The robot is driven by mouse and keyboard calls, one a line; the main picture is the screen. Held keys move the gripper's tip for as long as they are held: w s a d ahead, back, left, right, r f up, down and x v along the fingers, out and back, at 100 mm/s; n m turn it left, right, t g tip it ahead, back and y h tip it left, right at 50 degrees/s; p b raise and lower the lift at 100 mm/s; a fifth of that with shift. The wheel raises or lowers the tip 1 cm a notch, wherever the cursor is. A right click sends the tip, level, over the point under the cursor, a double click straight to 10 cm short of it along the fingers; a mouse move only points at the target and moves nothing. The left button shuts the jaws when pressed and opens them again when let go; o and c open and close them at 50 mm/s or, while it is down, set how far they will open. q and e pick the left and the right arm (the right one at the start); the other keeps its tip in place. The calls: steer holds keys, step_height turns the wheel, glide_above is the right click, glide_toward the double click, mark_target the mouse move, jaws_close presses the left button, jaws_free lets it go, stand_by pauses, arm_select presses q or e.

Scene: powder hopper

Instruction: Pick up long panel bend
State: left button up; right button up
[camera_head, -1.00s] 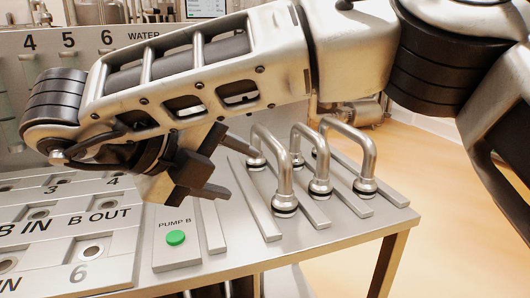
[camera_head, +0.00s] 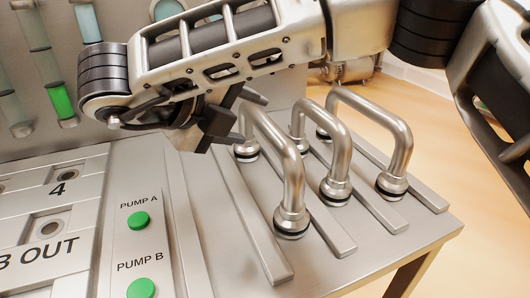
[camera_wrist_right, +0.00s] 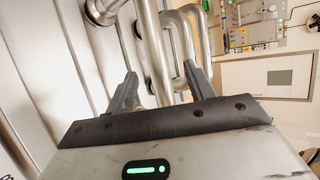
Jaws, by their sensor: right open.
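Three U-shaped metal bends stand on the panel in the head view: a left one (camera_head: 292,180), a middle one (camera_head: 339,150) and a right one (camera_head: 401,150). The left one looks largest, but I cannot tell surely which is the long one. My right gripper (camera_head: 252,120) is open, with its fingers pointing at the upper part of the left bend. In the right wrist view the open fingers (camera_wrist_right: 160,82) have a bend tube (camera_wrist_right: 154,50) between them in the picture; contact cannot be made out. My left gripper is out of view.
Green buttons for Pump A (camera_head: 139,220) and Pump B (camera_head: 141,288) sit left of the bends. Flat metal strips (camera_head: 250,220) lie between the bend feet. A port plate (camera_head: 60,215) is at the left. The panel's right edge borders open floor.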

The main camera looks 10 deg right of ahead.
mark_target(262, 123)
steer(key=x, duration=0.3)
steer(key=shift+w+d+f, duration=0.2)
steer(key=shift+d+f, duration=0.05)
steer(key=shift+d, duration=0.05)
steer(key=p+x, duration=0.1)
steer(key=x, duration=0.4)
steer(key=shift+s+f, duration=0.15)
steer(key=shift+f, duration=0.05)
steer(key=shift+a, duration=0.1)
jaws_close()
steer(key=shift+r, duration=0.15)
stand_by(0.7)
